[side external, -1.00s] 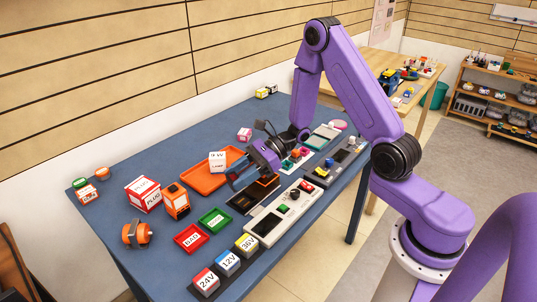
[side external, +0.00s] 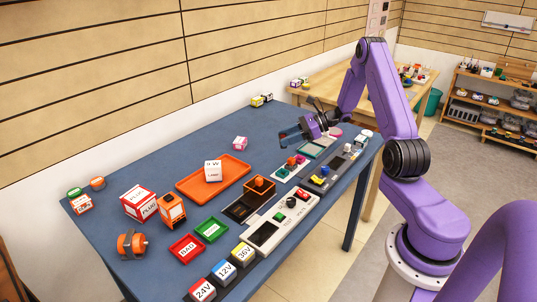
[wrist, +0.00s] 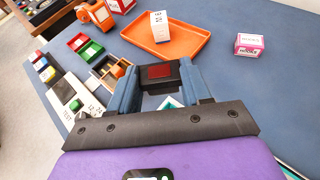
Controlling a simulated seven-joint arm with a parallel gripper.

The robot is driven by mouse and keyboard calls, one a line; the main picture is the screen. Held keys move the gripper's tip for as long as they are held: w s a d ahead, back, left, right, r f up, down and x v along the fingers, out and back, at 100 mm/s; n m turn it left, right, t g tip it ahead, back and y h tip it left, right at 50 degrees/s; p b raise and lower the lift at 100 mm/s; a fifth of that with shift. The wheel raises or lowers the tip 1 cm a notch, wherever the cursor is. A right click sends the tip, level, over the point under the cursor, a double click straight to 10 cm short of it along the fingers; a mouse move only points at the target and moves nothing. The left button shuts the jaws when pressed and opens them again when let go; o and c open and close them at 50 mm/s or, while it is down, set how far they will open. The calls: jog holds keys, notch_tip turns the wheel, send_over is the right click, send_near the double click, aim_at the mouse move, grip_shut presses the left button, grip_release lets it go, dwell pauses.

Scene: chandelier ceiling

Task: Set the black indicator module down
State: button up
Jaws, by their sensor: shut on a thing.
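The black indicator module (wrist: 158,74), a dark block with a dull red window, sits between the blue fingertips of my gripper (wrist: 158,82) in the wrist view. My gripper is shut on it. In the side view my gripper (side external: 293,136) is above the far right part of the blue table, near a pale green-edged panel (side external: 310,149). The module is hard to make out there. I cannot tell from the views how high it is held.
An orange tray (side external: 190,186) holds a white box (side external: 212,170). A black divided tray (side external: 238,210) holds an orange block (side external: 261,186). A grey control panel (side external: 262,234) lies along the front edge.

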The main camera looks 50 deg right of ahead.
jog(key=w+d+f, duration=0.3)
jog(key=w, duration=0.4)
send_over(270, 158)
jog(key=f, duration=0.5)
jog(key=shift+s+a+f, duration=0.2)
jog(key=shift+s, duration=0.15)
jog(key=shift+w+d+f, duration=0.1)
jog(key=shift+w+f, duration=0.2)
jog(key=shift+f, duration=1.6)
jog(key=shift+f, duration=0.1)
jog(key=o, duration=1)
jog(key=shift+o, duration=0.2)
